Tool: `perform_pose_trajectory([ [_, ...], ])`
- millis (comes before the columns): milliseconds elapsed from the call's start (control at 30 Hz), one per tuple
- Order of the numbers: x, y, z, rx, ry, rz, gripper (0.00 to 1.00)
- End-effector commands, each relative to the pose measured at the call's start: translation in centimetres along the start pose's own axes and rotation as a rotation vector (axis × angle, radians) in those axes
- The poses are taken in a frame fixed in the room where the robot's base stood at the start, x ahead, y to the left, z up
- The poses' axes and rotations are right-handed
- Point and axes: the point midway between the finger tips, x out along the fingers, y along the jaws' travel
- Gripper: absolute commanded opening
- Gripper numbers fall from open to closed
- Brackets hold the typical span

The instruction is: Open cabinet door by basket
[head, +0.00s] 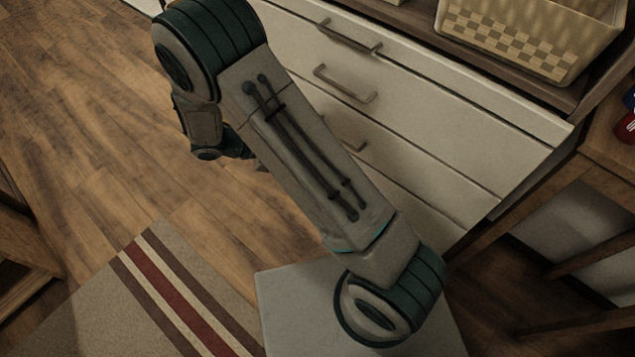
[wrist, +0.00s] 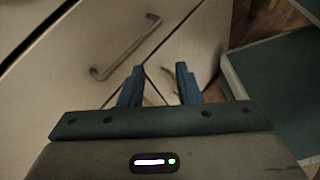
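The white cabinet (head: 440,140) has several stacked fronts with metal bar handles. The woven basket (head: 530,38) stands on its top at the upper right. An upper handle (head: 348,38) and a middle one (head: 345,84) show clearly; a lower handle (head: 350,143) is partly hidden behind my arm. In the wrist view my gripper (wrist: 160,83) is open, its two blue fingers apart with no object held. A curved handle (wrist: 172,82) shows between the fingers in the picture; contact cannot be told. A larger handle (wrist: 125,48) is at upper left. The fronts look closed.
A wooden table (head: 585,165) stands close to the cabinet's right side. A striped rug (head: 150,290) lies on the wood floor. Open floor (head: 90,130) extends to the left. A wooden piece of furniture (head: 20,250) is at the left edge.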

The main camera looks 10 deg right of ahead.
Motion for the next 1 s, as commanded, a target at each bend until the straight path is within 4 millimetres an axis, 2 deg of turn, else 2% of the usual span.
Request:
perform_pose_trajectory([
  [33,0.9,-0.7,-3.3,-0.039,-0.034,0.041,0.30],
  [200,2.1,-1.9,-10.4,-0.153,-0.144,0.188,0.30],
  [400,3.4,-3.8,-18.1,-0.266,-0.261,0.359,0.30],
  [500,3.9,-4.5,-20.9,-0.307,-0.304,0.427,0.30],
  [600,4.2,-5.1,-22.7,-0.335,-0.335,0.475,0.30],
  [700,4.3,-5.4,-23.7,-0.350,-0.352,0.502,0.30],
  [867,5.1,-5.0,-23.8,-0.356,-0.361,0.514,0.30],
  [1000,6.9,-3.9,-23.3,-0.357,-0.361,0.510,0.30],
])
